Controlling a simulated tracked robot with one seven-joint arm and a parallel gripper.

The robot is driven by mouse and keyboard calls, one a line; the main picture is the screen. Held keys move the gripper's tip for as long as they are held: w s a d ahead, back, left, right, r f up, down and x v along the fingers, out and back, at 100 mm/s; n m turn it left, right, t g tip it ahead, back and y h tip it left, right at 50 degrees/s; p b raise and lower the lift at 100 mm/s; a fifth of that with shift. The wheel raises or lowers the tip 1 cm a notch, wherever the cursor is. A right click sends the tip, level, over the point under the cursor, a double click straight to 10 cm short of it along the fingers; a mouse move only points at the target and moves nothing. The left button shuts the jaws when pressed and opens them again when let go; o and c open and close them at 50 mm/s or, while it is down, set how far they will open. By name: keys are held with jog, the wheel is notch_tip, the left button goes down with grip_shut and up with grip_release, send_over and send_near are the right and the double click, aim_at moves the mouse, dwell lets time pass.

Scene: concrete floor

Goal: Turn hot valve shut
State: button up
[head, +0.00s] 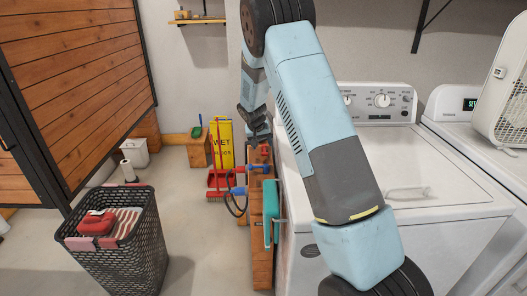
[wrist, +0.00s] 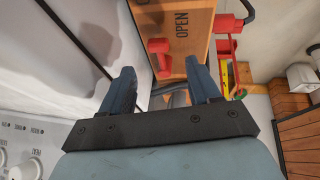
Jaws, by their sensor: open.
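A wooden board (head: 262,220) stands beside the white washer and carries red and blue valve parts. In the wrist view the board (wrist: 190,18) bears the word OPEN. A red valve handle (wrist: 160,46) sits on it with a red stem reaching down, just beyond my fingertips. Another red part (wrist: 224,24) is to its right. In the head view a red part (head: 264,149) shows near the board's top and a blue part (head: 237,190) lower down. My gripper (wrist: 160,66) is open and empty, fingers apart, apparently not touching the handle.
The washer (head: 400,165) stands close right of the board. A teal item (head: 271,212) hangs at the board's side. A yellow wet-floor sign (head: 222,143) and red dustpan (head: 217,180) stand behind. A black basket (head: 120,245) is at left. Floor between basket and board is clear.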

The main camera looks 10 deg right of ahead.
aim_at(264, 152)
jog(key=x, duration=0.5)
jog(key=shift+w+d+f, duration=0.1)
jog(key=shift+f, duration=0.25)
jog(key=shift+c, duration=0.4)
grip_shut()
